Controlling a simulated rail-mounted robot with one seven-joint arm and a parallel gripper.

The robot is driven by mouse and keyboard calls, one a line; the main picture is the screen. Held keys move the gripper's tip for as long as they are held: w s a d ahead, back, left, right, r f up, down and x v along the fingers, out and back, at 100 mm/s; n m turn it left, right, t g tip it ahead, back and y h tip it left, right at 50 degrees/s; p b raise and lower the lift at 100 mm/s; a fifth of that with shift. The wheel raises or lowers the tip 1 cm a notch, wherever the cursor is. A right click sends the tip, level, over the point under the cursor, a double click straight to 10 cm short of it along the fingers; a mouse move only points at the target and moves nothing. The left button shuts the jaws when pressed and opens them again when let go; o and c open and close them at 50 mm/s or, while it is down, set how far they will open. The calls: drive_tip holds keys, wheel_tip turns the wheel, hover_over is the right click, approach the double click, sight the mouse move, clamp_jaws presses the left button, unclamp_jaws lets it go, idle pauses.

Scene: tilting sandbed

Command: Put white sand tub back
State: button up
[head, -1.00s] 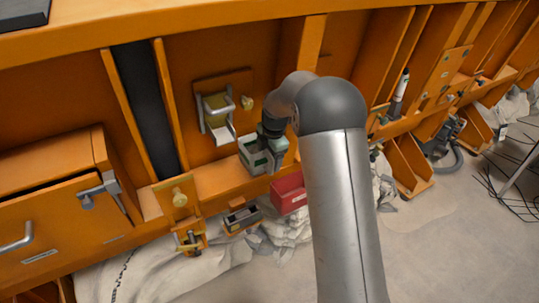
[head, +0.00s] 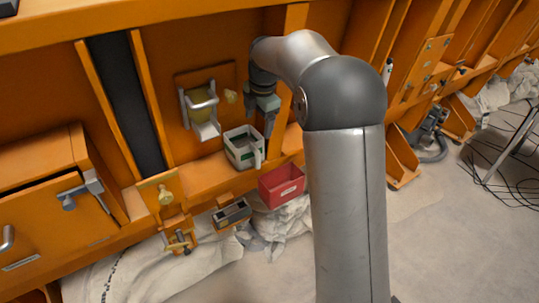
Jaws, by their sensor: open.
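The white sand tub (head: 240,152) is a small open-topped box with a green patch on its front. It stands upright on the orange ledge (head: 208,180), below and right of a bracketed fitting on the panel. My gripper (head: 269,122) is above and to the right of the tub, pointing down, open and empty. A gap seems to show between the fingers and the tub's rim. What lies inside the tub is too small to tell.
A red bin (head: 282,185) hangs just below the ledge, right of the tub. A grey metal box (head: 231,213) sits lower left of it. The bracketed fitting (head: 200,108) juts from the panel. An orange upright stands close behind my gripper.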

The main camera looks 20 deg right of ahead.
drive_tip(key=s+f+m, duration=0.3)
drive_tip(key=s+m, duration=0.8)
drive_tip(key=s, duration=0.7)
drive_tip(key=s+f+m+g, duration=0.1)
drive_tip(key=s+f+m, duration=0.2)
drive_tip(key=s+m, duration=0.8)
drive_tip(key=s, duration=0.8)
drive_tip(key=shift+s+a+h, duration=0.25)
drive_tip(key=shift+a+h, duration=0.15)
